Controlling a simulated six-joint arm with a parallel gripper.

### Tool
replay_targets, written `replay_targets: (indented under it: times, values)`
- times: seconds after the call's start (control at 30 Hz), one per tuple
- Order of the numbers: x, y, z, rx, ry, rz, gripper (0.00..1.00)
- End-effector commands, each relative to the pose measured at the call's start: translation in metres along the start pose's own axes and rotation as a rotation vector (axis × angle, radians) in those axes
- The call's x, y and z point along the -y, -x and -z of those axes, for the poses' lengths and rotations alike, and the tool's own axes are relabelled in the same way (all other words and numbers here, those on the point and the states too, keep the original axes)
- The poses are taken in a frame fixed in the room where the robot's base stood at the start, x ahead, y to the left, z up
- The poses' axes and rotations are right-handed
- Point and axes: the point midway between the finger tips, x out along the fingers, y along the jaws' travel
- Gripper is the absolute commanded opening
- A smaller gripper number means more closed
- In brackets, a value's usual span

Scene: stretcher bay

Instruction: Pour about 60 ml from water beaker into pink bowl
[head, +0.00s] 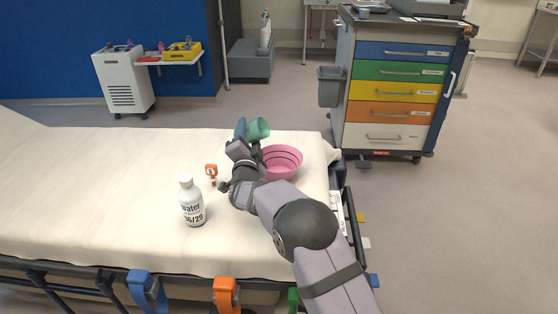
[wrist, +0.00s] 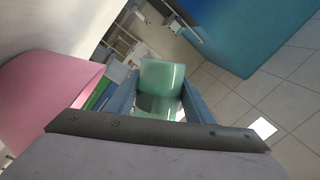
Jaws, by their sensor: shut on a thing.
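My gripper (head: 245,132) is shut on a green beaker (head: 258,128), held above the far edge of the bed. The beaker looks tilted, with its mouth toward the right, over or just behind the pink bowl (head: 283,176); I cannot tell exactly which. The bowl stands on the white sheet, partly hidden by my arm. In the wrist view the green beaker (wrist: 162,78) sits between my two blue fingers, and part of the pink bowl (wrist: 45,95) shows at the left. No liquid or stream is visible, and the inside of the bowl shows no clear level.
A drawer cart (head: 393,90) stands beyond the bed at the right. The left of the bed is clear.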

Motion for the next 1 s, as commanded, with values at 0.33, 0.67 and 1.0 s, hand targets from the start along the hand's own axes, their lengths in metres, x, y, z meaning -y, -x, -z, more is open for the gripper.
replay_targets:
  times: [0.33,0.67,1.0]
  values:
    - [-0.0010,0.0001,-0.0008,-0.016,-0.067,0.016,0.22]
    - [-0.0012,0.0027,0.0031,-0.020,-0.086,0.019,0.22]
    - [-0.0018,0.0044,0.0053,-0.022,-0.097,0.022,0.22]
